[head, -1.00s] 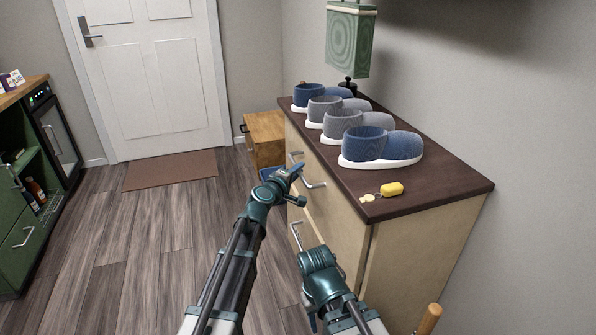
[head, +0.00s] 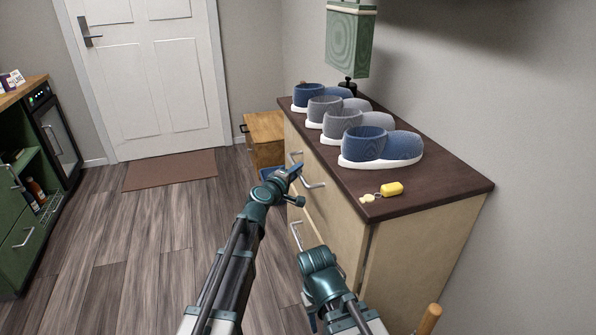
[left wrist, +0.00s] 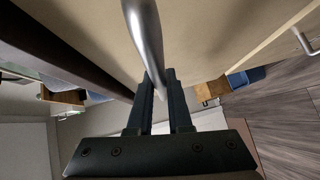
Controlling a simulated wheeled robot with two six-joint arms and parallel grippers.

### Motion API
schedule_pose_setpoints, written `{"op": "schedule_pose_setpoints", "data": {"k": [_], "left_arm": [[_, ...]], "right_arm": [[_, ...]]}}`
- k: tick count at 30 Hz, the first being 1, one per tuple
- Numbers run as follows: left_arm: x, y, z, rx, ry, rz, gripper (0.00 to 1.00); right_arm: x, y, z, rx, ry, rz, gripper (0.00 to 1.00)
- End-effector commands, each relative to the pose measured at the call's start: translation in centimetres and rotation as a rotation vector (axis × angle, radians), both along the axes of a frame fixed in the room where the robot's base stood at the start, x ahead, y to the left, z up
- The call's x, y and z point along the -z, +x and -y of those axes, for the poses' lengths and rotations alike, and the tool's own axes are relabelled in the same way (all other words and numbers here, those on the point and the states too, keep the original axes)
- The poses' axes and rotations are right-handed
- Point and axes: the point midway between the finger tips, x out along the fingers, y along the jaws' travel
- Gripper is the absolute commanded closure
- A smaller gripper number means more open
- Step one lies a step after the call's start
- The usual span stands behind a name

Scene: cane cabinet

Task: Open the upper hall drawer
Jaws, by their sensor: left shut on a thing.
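The hall cabinet (head: 336,215) has a pale wood front and a dark top. Metal bar handles show on its upper front, one (head: 314,184) just right of my left gripper. My left gripper (head: 297,169) is at the upper drawer front. In the left wrist view its dark fingers (left wrist: 160,95) are shut on a metal drawer handle (left wrist: 144,35), beside the pale drawer front (left wrist: 205,35). I see no clear gap at the upper drawer in the head view; the arm partly covers the front. My right arm is low beside the cabinet, its gripper out of view.
Several blue and grey shoes (head: 365,147), a yellow key fob (head: 392,189) and a green lamp (head: 350,42) stand on the cabinet top. A small wooden cabinet (head: 265,135) stands beyond. The floor (head: 160,245) left of the cabinet is clear.

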Motion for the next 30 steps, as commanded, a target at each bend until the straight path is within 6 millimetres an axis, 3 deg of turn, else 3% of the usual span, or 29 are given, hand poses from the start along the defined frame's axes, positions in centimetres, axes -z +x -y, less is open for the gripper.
{"op": "schedule_pose_setpoints", "data": {"k": [5, 21, 30], "left_arm": [[0.0, -1.2, -3.1, -0.005, 0.001, -0.001, 1.00], [0.0, -5.9, -17.8, -0.004, 0.001, -0.001, 1.00], [0.0, -7.3, -22.3, -0.001, 0.001, 0.000, 1.00]], "right_arm": [[0.0, 0.0, 0.0, 0.000, 0.000, 0.000, 0.50], [0.0, 0.0, 0.0, 0.000, 0.000, 0.000, 0.50], [0.0, 0.0, 0.0, 0.000, 0.000, 0.000, 0.50]]}}
